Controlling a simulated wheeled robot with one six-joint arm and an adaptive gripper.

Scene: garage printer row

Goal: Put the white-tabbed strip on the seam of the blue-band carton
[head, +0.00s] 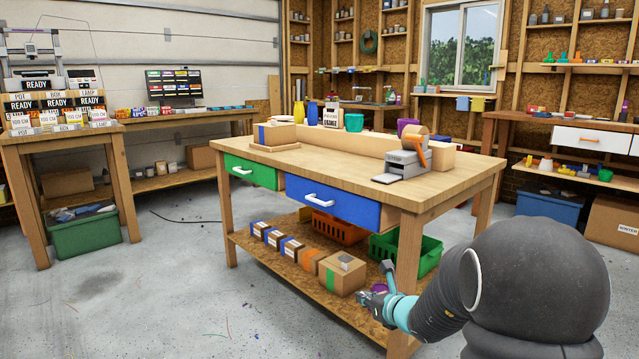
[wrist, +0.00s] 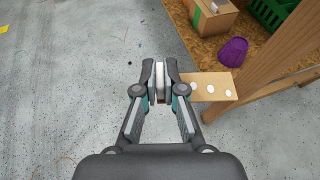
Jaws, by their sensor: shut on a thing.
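The blue-band carton (head: 275,133) sits in a shallow wooden holder at the back left of the bench top. Its seam is too small to make out. My gripper (head: 379,284) is low in front of the bench's right end, well away from that carton.
A tape dispenser (head: 405,160) stands on the bench's right end. Cartons with blue, orange and green bands (head: 343,272) line the lower shelf, near a green crate (head: 425,256). A purple bowl (wrist: 233,51) and a bench leg (wrist: 270,55) are close right.

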